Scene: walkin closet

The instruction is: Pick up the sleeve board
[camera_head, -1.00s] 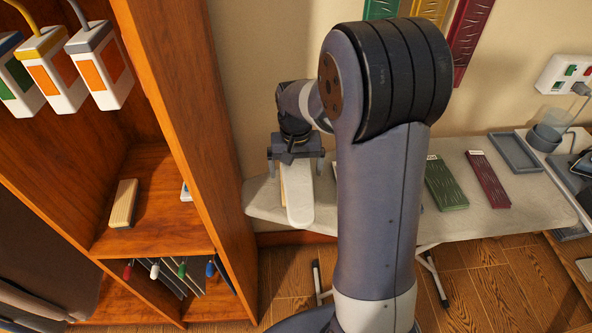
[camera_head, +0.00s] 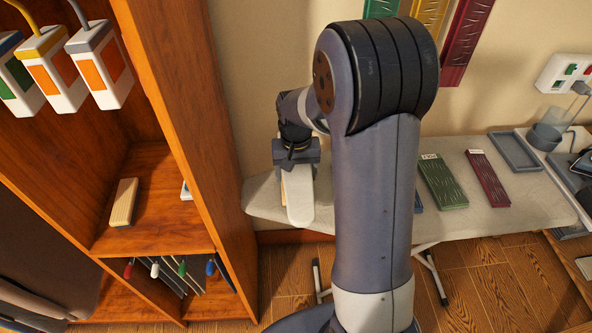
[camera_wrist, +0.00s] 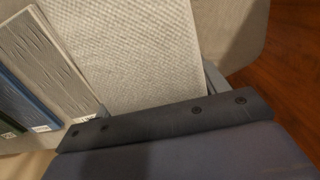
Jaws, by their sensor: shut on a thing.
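The sleeve board (camera_head: 299,196) is a narrow, pale padded board with a rounded end, lying over the left end of the ironing board in the head view. In the wrist view its woven light-grey surface (camera_wrist: 140,50) fills the middle, running up from my gripper. My gripper (camera_head: 297,165) is above its far end and shut on it, with one finger (camera_wrist: 213,78) along its right edge in the wrist view. The gripper body hides the far end of the sleeve board. I cannot tell whether it is clear of the surface below.
The ironing board (camera_head: 480,220) carries a green pad (camera_head: 442,182), a dark red pad (camera_head: 488,178) and a grey tray (camera_head: 514,151). A wooden shelf unit (camera_head: 190,120) stands close on the left. In the wrist view, a blue pad (camera_wrist: 25,105) and a grey pad (camera_wrist: 50,65) lie left of the sleeve board.

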